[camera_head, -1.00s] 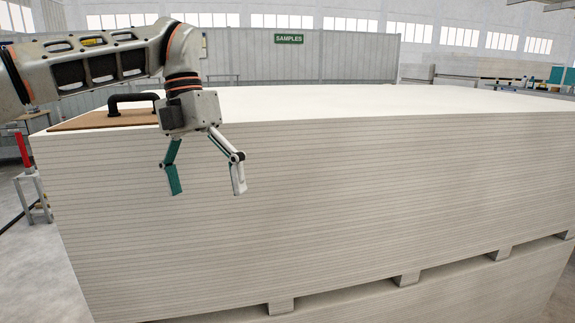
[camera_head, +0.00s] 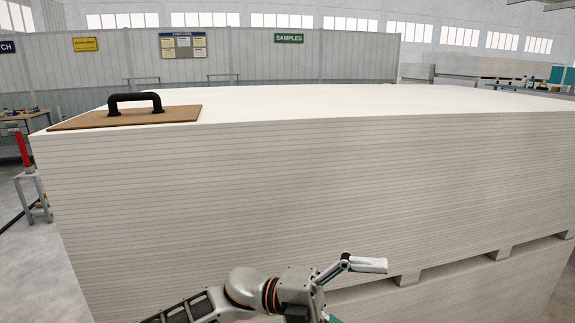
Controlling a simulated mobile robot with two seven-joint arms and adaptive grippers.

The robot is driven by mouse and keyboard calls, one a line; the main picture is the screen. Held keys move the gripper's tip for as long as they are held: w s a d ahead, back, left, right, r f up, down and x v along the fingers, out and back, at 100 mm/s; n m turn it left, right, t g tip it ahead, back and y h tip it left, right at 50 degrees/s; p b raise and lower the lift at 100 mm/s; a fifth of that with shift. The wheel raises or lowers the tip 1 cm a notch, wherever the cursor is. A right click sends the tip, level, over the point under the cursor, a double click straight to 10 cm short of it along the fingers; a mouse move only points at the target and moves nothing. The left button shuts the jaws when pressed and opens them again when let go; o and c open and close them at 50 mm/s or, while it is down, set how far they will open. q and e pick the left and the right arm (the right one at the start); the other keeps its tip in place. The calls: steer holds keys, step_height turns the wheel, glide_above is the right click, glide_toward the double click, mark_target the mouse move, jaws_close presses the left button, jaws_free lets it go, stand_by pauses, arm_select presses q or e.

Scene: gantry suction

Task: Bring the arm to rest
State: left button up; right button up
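My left gripper (camera_head: 360,293) is low in the head view, in front of the stack of white boards. Its arm comes in from the bottom left. One pale finger points right, and a bit of the teal finger shows at the bottom edge. The fingers are spread and I see nothing between them. The rest of the teal finger is cut off by the frame. My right gripper is not in view.
A large stack of white boards (camera_head: 300,180) fills the middle. A brown panel (camera_head: 75,123) with a black handle (camera_head: 135,97) lies on its top left corner. A stand with a red handle (camera_head: 24,150) is at the left. The rest of the stack top is clear.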

arm_select(q)
steer(key=w+a+f+n+t+y, duration=0.3)
steer(key=w+a+f+n+t, duration=0.35)
steer(key=n+t, duration=0.55)
steer(key=w+a+f+n+t+y, duration=0.3)
steer(key=a+f+n+t, duration=0.65)
steer(key=n, duration=0.45)
steer(key=s+a+f+n+y, duration=0.2)
steer(key=a+f+n+y, duration=0.1)
steer(key=f, duration=0.4)
steer(key=s+a+f+n+y, duration=0.3)
steer(key=a+f, duration=0.3)
steer(key=shift+s+f, duration=0.15)
steer(key=shift+f, duration=0.2)
steer(key=s+a+f+n+g+y, duration=0.1)
steer(key=s+a+f, duration=0.2)
steer(key=s+f, duration=0.1)
steer(key=s+a+f+n+g+y, duration=0.1)
steer(key=s+a+f, duration=0.3)
steer(key=s+a+f+n+g+y, duration=0.1)
steer(key=s+a+f+g+y, duration=0.1)
steer(key=s+a+f, duration=0.1)
steer(key=shift+s+a+f, duration=0.2)
steer(key=shift+s+f, duration=0.4)
steer(key=shift+s, duration=0.1)
steer(key=shift+c, duration=0.4)
